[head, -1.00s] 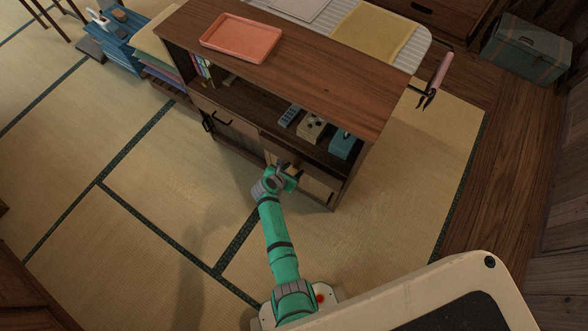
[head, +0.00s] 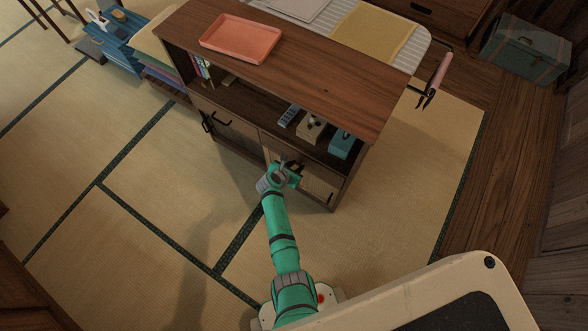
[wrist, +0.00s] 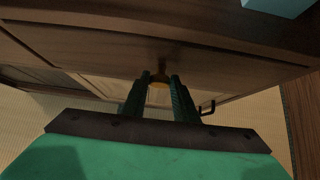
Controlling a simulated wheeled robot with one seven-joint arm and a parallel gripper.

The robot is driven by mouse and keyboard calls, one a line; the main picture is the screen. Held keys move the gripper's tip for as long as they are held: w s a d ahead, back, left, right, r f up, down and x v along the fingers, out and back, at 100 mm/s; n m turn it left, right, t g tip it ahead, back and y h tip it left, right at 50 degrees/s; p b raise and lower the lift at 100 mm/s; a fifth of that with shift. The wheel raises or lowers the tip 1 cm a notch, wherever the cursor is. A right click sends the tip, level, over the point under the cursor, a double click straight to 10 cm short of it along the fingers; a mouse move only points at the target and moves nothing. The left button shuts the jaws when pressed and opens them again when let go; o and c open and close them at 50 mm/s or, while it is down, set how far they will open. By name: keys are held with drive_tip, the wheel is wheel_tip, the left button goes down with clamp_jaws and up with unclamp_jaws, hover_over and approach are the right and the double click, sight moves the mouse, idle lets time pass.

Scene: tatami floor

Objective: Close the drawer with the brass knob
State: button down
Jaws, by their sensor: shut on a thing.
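The wooden drawer (head: 318,171) is in the right half of the low cabinet, under the open shelf. Its front looks about flush with the cabinet in the head view, but a small gap cannot be ruled out. The front also spans the wrist view (wrist: 95,48). The brass knob (wrist: 159,84) shows between my two fingers in the wrist view. My gripper (head: 288,164) is shut on the knob, at the drawer front. My gripper hides the knob in the head view.
The cabinet (head: 290,60) has a red tray (head: 241,38) on top. Boxes, including a teal one (head: 342,144), stand on the shelf. A dark handle (head: 207,122) sticks out at the left door. The tatami in front is clear.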

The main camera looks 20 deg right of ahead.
drive_tip(key=shift+w+d, duration=0.2)
drive_tip(key=shift+d, duration=0.05)
drive_tip(key=c, duration=1.4)
unclamp_jaws()
drive_tip(key=shift+s+r, duration=0.1)
drive_tip(key=shift+c, duration=0.2)
drive_tip(key=shift+s+a+r, duration=0.2)
drive_tip(key=shift+a+r, duration=0.05)
drive_tip(key=shift+a, duration=0.1)
drive_tip(key=v, duration=0.9)
drive_tip(key=shift+s+a+r, duration=0.15)
drive_tip(key=shift+a+r, duration=0.05)
drive_tip(key=shift+r, duration=0.1)
